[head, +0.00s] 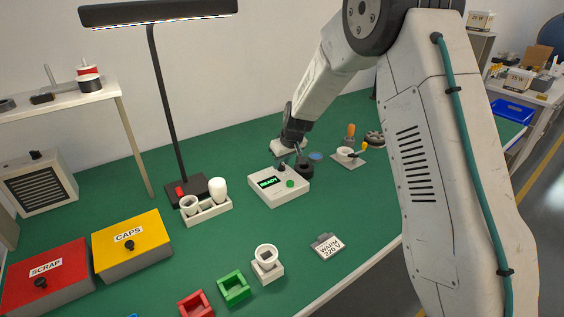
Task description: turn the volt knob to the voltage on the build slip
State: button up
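A white tester box (276,199) stands on the green bench mid-picture. Its small screen (268,182) reads "READY", and a green button (290,184) sits on its top. A small dark knob (283,168) shows at the back of its top; I cannot read its setting. The build slip (329,246) lies in front and to the right, reading "WARM 220 V". My gripper (291,149) hangs just behind and above the box, close to the knob. Its fingers are small and dark, so I cannot tell whether they touch the knob or are open.
A white rack (208,213) holding a bulb and a cup stands left of the box, by the lamp (182,189). Yellow CAPS (132,262) and red SCRAP (45,290) boxes stand far left. A white socket holder (267,271) and green tray (233,288) are in front.

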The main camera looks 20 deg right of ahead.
jog(key=shift+w+f, duration=0.1)
jog(key=shift+f, duration=0.15)
grip_shut()
